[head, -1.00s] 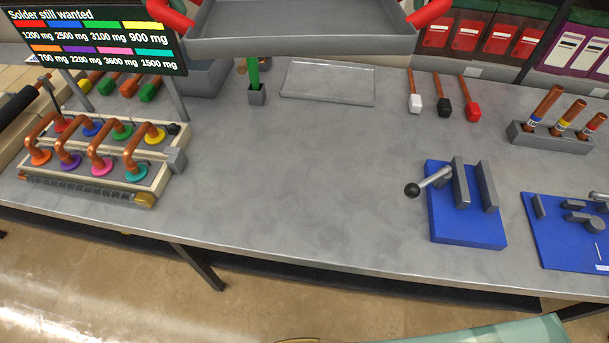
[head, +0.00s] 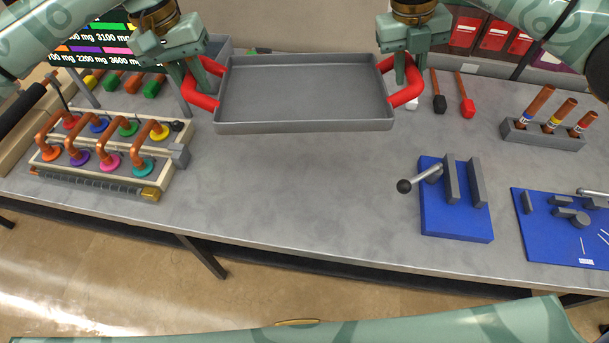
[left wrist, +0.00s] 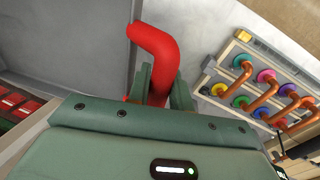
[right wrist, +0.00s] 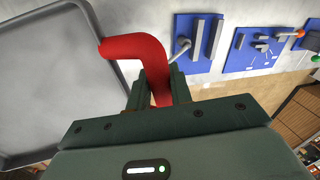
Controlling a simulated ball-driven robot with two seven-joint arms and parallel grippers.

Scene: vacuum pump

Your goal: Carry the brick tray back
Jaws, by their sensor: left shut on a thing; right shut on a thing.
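The grey brick tray (head: 304,95) with red handles is held level above the bench (head: 290,190), and its inside looks empty. My left gripper (head: 199,88) is shut on the tray's left red handle (head: 200,100). That handle (left wrist: 155,50) also shows between the fingers in the left wrist view. My right gripper (head: 402,80) is shut on the tray's right red handle (head: 405,97). That handle (right wrist: 140,50) also shows between the fingers in the right wrist view. The tray hides the back middle of the bench.
At the left stands a rack of copper pipes on coloured discs (head: 105,150), below a solder sign (head: 110,50). At the right are a blue clamp fixture (head: 455,215), a blue board (head: 560,225) and a holder with copper tubes (head: 545,132). The front middle of the bench is clear.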

